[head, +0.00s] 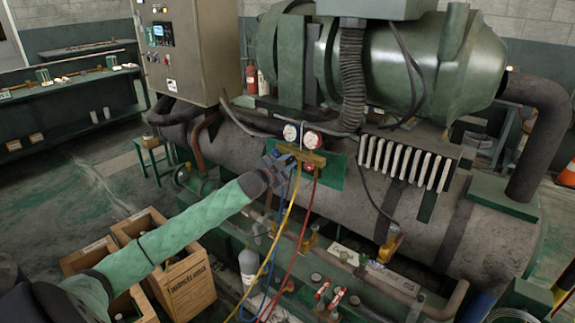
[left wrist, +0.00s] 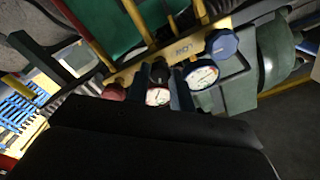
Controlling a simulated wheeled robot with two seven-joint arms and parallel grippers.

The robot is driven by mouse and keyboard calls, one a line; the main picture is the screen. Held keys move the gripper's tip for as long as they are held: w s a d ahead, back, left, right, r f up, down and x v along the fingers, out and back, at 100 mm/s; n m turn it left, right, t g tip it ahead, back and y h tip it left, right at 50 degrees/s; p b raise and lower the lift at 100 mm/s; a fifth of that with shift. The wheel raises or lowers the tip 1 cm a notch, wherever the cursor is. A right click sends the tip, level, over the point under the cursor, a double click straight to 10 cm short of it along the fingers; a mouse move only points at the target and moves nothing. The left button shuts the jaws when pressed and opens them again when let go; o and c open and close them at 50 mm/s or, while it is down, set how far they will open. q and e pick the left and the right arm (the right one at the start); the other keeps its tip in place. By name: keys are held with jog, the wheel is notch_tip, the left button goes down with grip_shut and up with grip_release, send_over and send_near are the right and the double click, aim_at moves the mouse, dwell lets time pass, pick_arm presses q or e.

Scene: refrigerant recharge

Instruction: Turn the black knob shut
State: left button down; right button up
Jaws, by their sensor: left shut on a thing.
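The gauge manifold, a brass-yellow bar (head: 316,158), is mounted on a green plate on the side of the big tank. My left gripper (head: 284,158) reaches it from the left. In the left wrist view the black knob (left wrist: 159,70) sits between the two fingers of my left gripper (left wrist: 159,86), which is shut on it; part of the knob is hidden. A red knob (left wrist: 113,92) is on one side and a blue knob (left wrist: 222,43) on the other. Two round dial gauges, one (left wrist: 157,97) between the fingers and one (left wrist: 202,75) beside them, are close by.
Yellow (head: 284,228), red (head: 299,235) and blue hoses hang from the manifold. A grey cylinder (head: 248,263) stands below. Open wooden crates (head: 182,278) stand under my left arm. A grey control cabinet (head: 195,50) is behind to the left.

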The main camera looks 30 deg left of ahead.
pick_arm(q)
jog(key=m, duration=0.2)
jog(key=shift+f+m+b, duration=0.1)
jog(key=shift+m+b, duration=0.2)
jog(key=shift+m, duration=1)
jog(key=m, duration=0.2)
jog(key=shift+m+b, duration=0.3)
jog(key=shift+m, duration=0.1)
jog(key=m, duration=0.3)
jog(key=shift+m, duration=0.8)
pick_arm(e)
notch_tip(320, 180, up, 7)
jog(key=w, duration=0.1)
jog(key=shift+w+a, duration=0.35)
jog(key=shift+a, duration=0.05)
pick_arm(q)
jog(key=c, duration=1.2)
grip_release()
